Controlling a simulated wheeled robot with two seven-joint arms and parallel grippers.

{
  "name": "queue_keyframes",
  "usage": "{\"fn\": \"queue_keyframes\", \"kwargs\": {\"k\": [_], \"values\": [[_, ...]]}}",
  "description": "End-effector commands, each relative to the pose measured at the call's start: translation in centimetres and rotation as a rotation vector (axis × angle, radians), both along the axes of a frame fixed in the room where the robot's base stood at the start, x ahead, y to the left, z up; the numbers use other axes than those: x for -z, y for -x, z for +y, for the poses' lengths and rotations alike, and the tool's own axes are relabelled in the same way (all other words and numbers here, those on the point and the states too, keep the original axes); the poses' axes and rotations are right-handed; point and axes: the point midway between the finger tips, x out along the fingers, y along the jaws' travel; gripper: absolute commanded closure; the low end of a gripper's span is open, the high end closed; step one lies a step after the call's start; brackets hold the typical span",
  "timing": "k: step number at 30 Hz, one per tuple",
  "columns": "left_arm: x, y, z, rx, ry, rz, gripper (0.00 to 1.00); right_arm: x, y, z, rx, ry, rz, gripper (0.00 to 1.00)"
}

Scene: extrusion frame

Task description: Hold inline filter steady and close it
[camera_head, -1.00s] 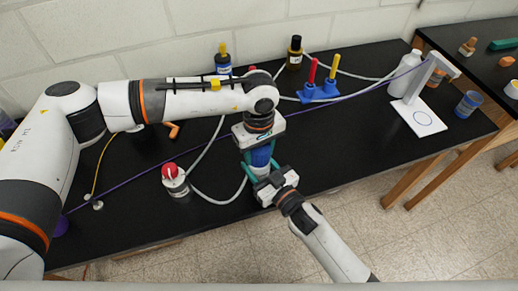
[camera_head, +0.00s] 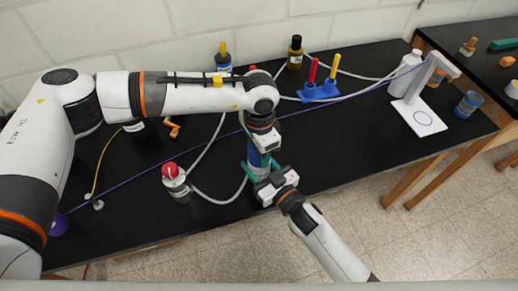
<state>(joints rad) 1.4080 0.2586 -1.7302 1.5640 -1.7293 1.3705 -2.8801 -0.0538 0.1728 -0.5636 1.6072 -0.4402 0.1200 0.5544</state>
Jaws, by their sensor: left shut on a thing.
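The inline filter (camera_head: 256,160) has a blue body and stands upright near the front edge of the black bench, mostly covered by my grippers. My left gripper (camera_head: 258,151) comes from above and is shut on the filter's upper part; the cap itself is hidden. My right gripper (camera_head: 262,171) reaches in from the front, lower down, with teal fingers on either side of the filter's body. Its fingers look closed against the filter, though the contact is partly hidden. I cannot tell whether the cap is fully seated.
Pale hoses loop around the filter. A red-capped bottle (camera_head: 175,182) stands to its left. A blue rack with red and yellow tools (camera_head: 318,93) is behind on the right. A purple cord crosses the bench. A white stand (camera_head: 418,118) is far right. Bare bench lies right of the filter.

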Motion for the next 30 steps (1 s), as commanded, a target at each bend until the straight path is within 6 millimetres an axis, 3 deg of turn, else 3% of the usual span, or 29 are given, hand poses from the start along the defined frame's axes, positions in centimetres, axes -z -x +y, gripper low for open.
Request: {"fn": "queue_keyframes", "kwargs": {"k": [6,7,10,20,30], "values": [[-0.1,-0.1,0.0,-0.002,0.0,-0.002,0.72,0.1,0.0,0.0,0.0,0.001,0.002,1.0],[-0.1,-0.1,0.0,-0.003,0.0,-0.002,0.46,0.1,0.0,0.0,0.0,0.001,0.002,1.0],[-0.1,-0.1,0.0,-0.003,0.0,-0.002,0.3,0.1,0.0,0.0,0.0,0.001,0.002,1.0],[-0.2,-0.1,0.0,-0.004,0.0,-0.001,0.29,0.1,0.0,0.0,0.0,0.001,0.002,1.0],[-4.1,0.0,0.0,-0.003,0.0,-0.001,0.29,0.1,0.0,0.0,0.0,0.001,0.002,1.0]]}}
